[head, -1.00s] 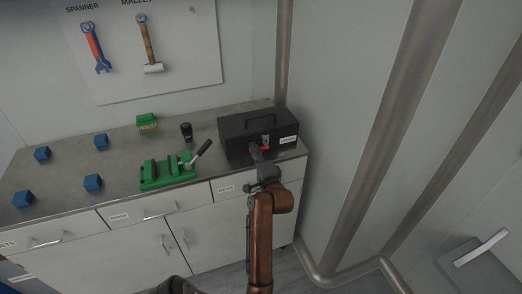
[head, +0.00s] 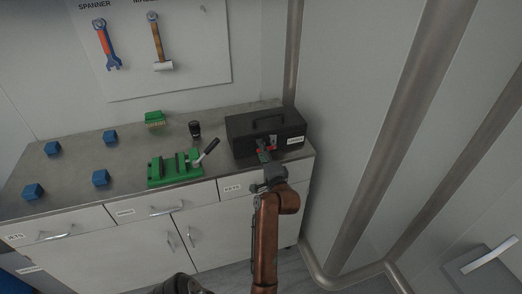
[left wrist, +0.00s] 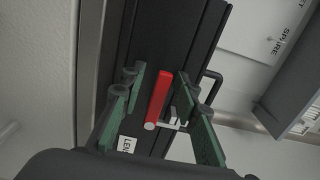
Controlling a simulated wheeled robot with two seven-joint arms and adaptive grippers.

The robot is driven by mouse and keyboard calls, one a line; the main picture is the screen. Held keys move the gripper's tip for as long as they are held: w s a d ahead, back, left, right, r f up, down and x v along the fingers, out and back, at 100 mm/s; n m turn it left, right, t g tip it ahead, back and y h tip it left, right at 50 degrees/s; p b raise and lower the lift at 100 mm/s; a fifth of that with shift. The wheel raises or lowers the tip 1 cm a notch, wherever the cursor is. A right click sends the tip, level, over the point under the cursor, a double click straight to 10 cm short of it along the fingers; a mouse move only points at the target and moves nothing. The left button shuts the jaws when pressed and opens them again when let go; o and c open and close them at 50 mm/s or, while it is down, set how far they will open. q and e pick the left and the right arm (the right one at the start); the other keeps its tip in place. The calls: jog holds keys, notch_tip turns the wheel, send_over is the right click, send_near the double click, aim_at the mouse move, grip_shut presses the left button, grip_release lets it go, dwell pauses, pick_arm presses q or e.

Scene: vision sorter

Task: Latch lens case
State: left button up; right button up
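The lens case (head: 250,128) is a black box with a top handle at the right end of the bench. Its lid looks down. A red latch lever (left wrist: 158,97) is on its front, with a silver metal catch (left wrist: 172,121) beside it in the left wrist view. My left gripper (head: 265,150) is at the case front. In the left wrist view its green-padded fingers (left wrist: 160,78) are apart, one on each side of the red lever, with gaps visible. Part of the white label is hidden there. My right gripper is not in view.
A green vise (head: 170,170) with a dark handle stands left of the case. A small black cylinder (head: 195,130), a green brush-like block (head: 154,118) and several blue blocks (head: 101,178) are on the bench (head: 130,150). A wall and pipe stand close on the right.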

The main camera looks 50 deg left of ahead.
pick_arm(q)
notch_tip(320, 180, up, 10)
jog(key=shift+r, duration=0.1)
dwell(0.4)
